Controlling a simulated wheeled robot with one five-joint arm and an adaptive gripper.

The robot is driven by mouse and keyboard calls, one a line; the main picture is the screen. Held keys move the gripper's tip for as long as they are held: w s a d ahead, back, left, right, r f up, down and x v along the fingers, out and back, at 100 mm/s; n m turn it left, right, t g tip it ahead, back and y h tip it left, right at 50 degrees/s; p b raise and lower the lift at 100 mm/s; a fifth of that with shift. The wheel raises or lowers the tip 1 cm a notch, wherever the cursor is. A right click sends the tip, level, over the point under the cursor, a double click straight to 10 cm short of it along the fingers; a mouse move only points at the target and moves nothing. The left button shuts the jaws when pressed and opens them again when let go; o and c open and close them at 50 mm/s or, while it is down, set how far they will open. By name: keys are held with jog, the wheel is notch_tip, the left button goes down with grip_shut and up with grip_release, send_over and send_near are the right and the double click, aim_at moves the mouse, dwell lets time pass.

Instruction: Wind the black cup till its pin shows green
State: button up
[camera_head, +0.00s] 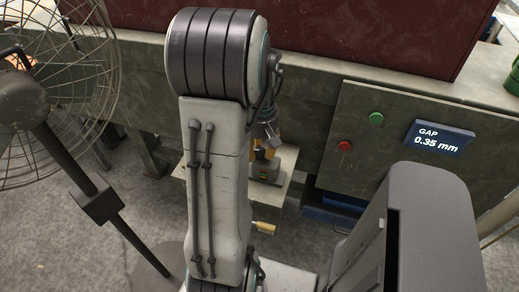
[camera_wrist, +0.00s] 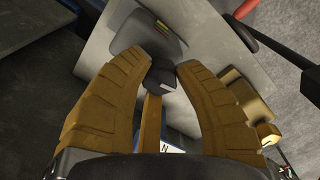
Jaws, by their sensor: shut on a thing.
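In the wrist view, the two tan fingers of my gripper (camera_wrist: 163,68) reach in from both sides and close on a small dark piece, which looks like the black cup (camera_wrist: 161,78). A dark grey base (camera_wrist: 135,38) lies just beyond the fingertips on a pale plate (camera_wrist: 205,45). In the head view, my arm hides much of the spot. My yellowish gripper (camera_head: 266,155) shows beside it, pointing down over the pale plate (camera_head: 292,187). I cannot make out the cup's pin or its colour.
A panel on the right carries a red button (camera_head: 344,146), a green button (camera_head: 376,119) and a display (camera_head: 438,137) reading "GAP 0.35 mm". A caged fan (camera_head: 45,110) stands at left. A dark red block (camera_head: 380,30) lies along the back. A red handle (camera_wrist: 246,10) shows in the wrist view.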

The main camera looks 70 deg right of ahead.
grip_shut()
jog(key=shift+f+m+b, duration=0.1)
jog(key=shift+m+b, duration=0.2)
jog(key=shift+m, duration=1.7)
jog(key=o, duration=1.1)
grip_release()
notch_tip(320, 180, up, 12)
jog(key=shift+r, duration=0.1)
